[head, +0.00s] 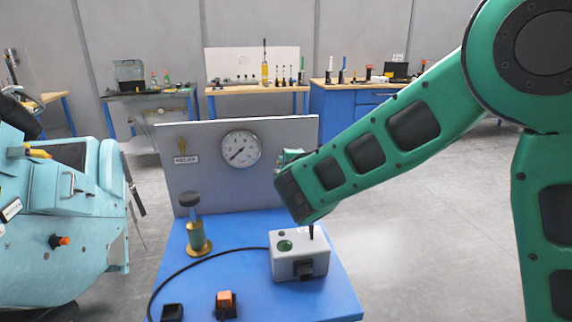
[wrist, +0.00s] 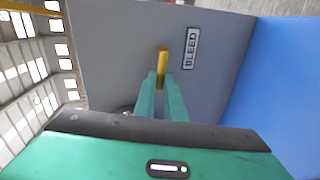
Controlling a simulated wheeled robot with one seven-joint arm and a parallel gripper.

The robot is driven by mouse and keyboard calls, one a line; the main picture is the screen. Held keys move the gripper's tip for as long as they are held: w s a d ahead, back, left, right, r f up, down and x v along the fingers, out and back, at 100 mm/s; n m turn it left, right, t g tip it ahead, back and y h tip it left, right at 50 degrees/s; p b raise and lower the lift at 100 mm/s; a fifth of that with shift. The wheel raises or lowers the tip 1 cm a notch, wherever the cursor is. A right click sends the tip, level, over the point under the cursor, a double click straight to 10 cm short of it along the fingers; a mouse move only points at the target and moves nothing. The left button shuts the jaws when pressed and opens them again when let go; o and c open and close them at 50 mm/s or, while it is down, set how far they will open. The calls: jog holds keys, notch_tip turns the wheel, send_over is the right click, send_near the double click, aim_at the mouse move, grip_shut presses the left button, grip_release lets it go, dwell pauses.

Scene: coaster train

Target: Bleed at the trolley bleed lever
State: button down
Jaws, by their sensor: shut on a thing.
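The trolley bleed lever is a small yellow handle (wrist: 162,59) on a grey panel, beside a label reading BLEED (wrist: 190,48) in the wrist view. My gripper (wrist: 162,80) has its two green fingers close together on the lever's near end, shut on it. In the head view my gripper (head: 291,155) is at the panel (head: 225,190), right of the round gauge (head: 240,149). There, my gripper and arm hide the bleed lever and its label. The panel stands at the back of the blue trolley top (head: 230,262).
Another yellow lever (head: 183,144) with a label sits left of the gauge. On the trolley are a brass fitting with a dark knob (head: 197,236), a grey box with a green button (head: 299,257) and an orange-black switch (head: 225,304). A turquoise machine (head: 60,240) stands close at left.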

jog(key=shift+f+n, duration=0.25)
jog(key=shift+n, duration=0.15)
dwell(0.3)
jog(key=c, duration=1.8)
grip_release()
jog(key=v, duration=1)
jog(key=shift+s, duration=0.3)
